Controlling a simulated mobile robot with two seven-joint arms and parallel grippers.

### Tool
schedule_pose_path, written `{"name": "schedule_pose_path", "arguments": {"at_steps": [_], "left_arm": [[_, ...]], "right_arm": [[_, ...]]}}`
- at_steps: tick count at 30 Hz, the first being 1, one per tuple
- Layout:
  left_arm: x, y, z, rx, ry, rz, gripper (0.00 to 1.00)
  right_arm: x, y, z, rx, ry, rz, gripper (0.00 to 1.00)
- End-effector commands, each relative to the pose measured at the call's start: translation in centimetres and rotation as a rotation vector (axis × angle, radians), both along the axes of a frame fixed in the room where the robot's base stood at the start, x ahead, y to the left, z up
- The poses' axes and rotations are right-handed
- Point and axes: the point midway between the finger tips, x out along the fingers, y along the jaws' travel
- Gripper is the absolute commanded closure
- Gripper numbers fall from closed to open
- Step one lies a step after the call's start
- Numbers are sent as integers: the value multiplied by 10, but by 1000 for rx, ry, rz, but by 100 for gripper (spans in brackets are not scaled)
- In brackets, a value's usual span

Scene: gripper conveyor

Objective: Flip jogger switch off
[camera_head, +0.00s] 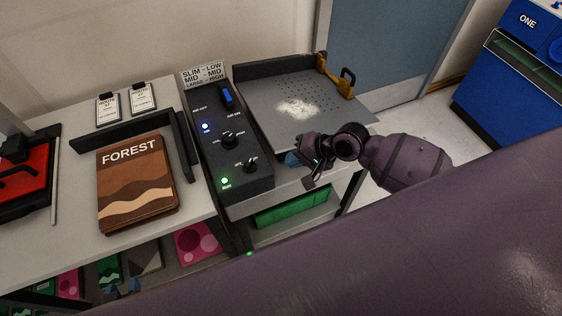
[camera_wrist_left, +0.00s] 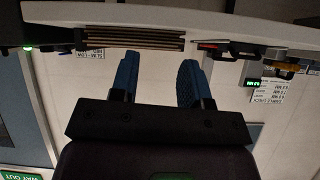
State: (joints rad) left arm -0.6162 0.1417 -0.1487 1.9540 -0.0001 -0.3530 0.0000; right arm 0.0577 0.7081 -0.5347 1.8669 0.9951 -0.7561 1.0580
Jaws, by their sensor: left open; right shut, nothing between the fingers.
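The jogger's dark control panel (camera_head: 236,155) has a blue rocker switch (camera_head: 226,97) near its top, beneath a label (camera_head: 203,73). A blue light (camera_head: 205,127) and a green light (camera_head: 225,181) glow on it. Two black knobs sit below the switch. My right gripper (camera_head: 297,160) is shut and empty, over the front of the perforated jogger tray (camera_head: 272,103), right of the panel and apart from the switch.
A brown FOREST book (camera_head: 138,185) lies on the table left of the panel, by a black angled guide (camera_head: 185,145). A red device (camera_head: 22,178) is at the far left. Books and a green bin (camera_head: 292,208) are below. A blue machine (camera_head: 510,85) stands at right.

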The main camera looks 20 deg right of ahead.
Motion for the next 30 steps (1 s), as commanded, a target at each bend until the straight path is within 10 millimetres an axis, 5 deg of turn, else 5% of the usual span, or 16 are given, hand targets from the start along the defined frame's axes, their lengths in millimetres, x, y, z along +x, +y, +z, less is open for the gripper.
{"name": "schedule_pose_path", "arguments": {"at_steps": [17, 25, 30], "left_arm": [[1, -1, 2, -1, -5, -1, 57], [4, -2, 2, -2, -10, -2, 97], [33, -3, 12, 9, -65, -26, 100]], "right_arm": [[-10, -14, 16, 0, 1, -1, 100], [-11, -15, 15, 0, 4, -1, 100], [-24, -14, -3, 9, 30, -10, 100]]}}
